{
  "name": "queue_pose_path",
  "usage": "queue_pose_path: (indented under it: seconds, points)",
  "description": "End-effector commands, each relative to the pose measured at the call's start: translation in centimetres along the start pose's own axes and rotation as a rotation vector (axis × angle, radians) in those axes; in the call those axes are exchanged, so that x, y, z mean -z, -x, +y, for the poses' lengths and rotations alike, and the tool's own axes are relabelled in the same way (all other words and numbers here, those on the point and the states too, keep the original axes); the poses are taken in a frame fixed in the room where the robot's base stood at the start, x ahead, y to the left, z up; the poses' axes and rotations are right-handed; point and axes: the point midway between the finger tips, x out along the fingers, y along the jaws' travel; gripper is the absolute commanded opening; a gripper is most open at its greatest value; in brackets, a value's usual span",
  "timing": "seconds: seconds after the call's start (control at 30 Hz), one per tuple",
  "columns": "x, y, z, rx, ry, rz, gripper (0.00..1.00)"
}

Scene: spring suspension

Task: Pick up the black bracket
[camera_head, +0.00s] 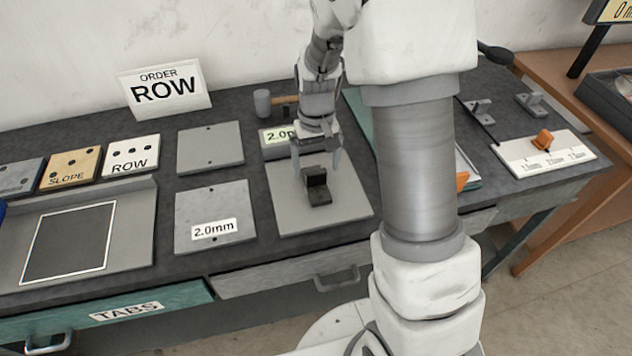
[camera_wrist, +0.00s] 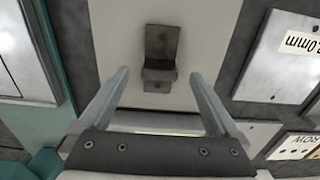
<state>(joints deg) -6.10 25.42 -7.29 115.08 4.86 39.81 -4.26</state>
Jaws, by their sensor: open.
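The black bracket (camera_head: 317,187) is a small dark L-shaped piece with one upright plate and one flat plate. It rests on a light grey plate (camera_head: 345,200) on the workbench, and it shows in the wrist view (camera_wrist: 161,55) at the upper middle. My gripper (camera_head: 317,160) is open and empty above and just behind the bracket in the head view. In the wrist view its two fingers (camera_wrist: 158,75) stand apart, with the bracket just beyond the tips, roughly centred between them. Contact with the bracket does not show.
A 2.0mm plate (camera_head: 212,235) and a plain plate (camera_head: 210,140) lie to the left. An ORDER ROW sign (camera_head: 165,90) stands at the back. A hammer (camera_head: 264,102) lies behind my gripper. A white board with an orange piece (camera_head: 543,140) is at the right.

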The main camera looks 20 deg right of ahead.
Motion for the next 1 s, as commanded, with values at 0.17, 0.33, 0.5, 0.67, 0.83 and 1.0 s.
queue_pose_path:
  seconds: [0.17, 0.33, 0.5, 0.67, 0.83, 1.0]
  points:
    - [0.1, -1.6, 0.0, -0.001, 0.0, -0.004, 0.97]
    - [0.3, -4.1, 0.0, 0.0, -0.001, -0.004, 0.97]
    - [0.3, -5.3, 0.0, 0.0, 0.0, 0.0, 0.97]
    - [0.3, -5.3, 0.0, 0.0, 0.0, 0.001, 0.97]
    - [0.3, -5.3, 0.0, 0.0, 0.0, 0.001, 0.76]
    - [0.3, -5.2, 0.0, 0.0, 0.0, 0.001, 0.45]
